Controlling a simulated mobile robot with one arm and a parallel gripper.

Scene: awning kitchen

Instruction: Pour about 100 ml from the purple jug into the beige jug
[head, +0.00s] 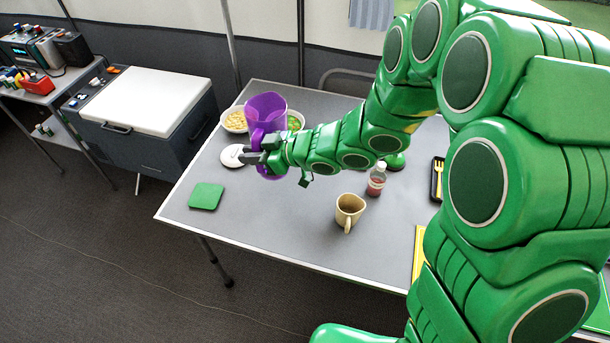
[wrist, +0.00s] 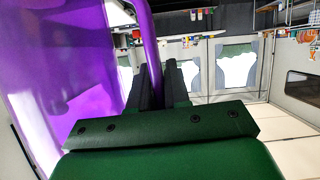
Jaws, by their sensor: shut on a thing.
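The purple jug (head: 266,112) is at the far left part of the table in the head view. My gripper (head: 254,158) is shut on its handle. In the wrist view the jug's purple wall (wrist: 60,75) fills the left side, and its handle (wrist: 150,50) runs between my two fingers (wrist: 158,80). The jug looks roughly upright; whether its base touches the table I cannot tell. The beige jug (head: 349,210) stands upright near the table's front edge, its handle toward the front. Its inside looks dark, and its contents cannot be made out.
On the grey table (head: 270,220) are a green coaster (head: 206,196), a white disc (head: 232,156), a bowl of yellow food (head: 235,120), a bowl of green food (head: 294,121) and a bottle (head: 376,180). A black tray (head: 437,180) lies at right. Bare table lies between coaster and beige jug.

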